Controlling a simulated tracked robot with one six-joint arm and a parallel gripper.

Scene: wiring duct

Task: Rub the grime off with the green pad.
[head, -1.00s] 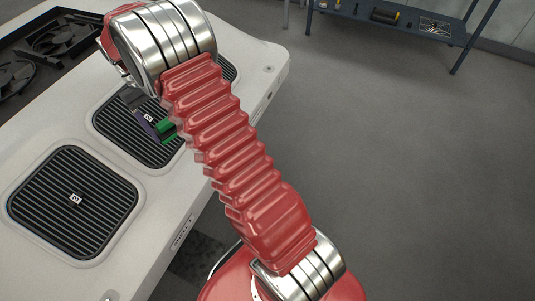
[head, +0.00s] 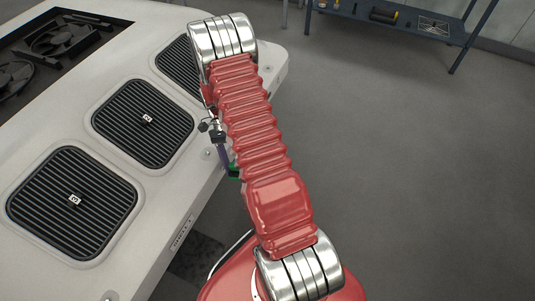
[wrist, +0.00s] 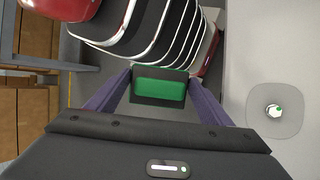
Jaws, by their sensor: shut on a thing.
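My gripper (head: 226,158) is shut on the green pad (head: 234,171), at the right edge of the white panel in the head view. Part of the pad is hidden behind my red arm there. In the wrist view, the green pad (wrist: 160,88) sits in a dark holder between my two purple fingers. I cannot make out any grime in these frames. The white panel (head: 75,95) carries dark slatted grilles: a near one (head: 100,216), a middle one (head: 165,140) and a far one (head: 181,72) partly hidden by my arm.
A dark recess with fans (head: 50,45) is at the upper left. A round recessed bolt (wrist: 274,111) shows on a pale surface at right in the wrist view. A blue shelf (head: 400,20) stands at the back. Open grey floor (head: 420,170) lies to the right.

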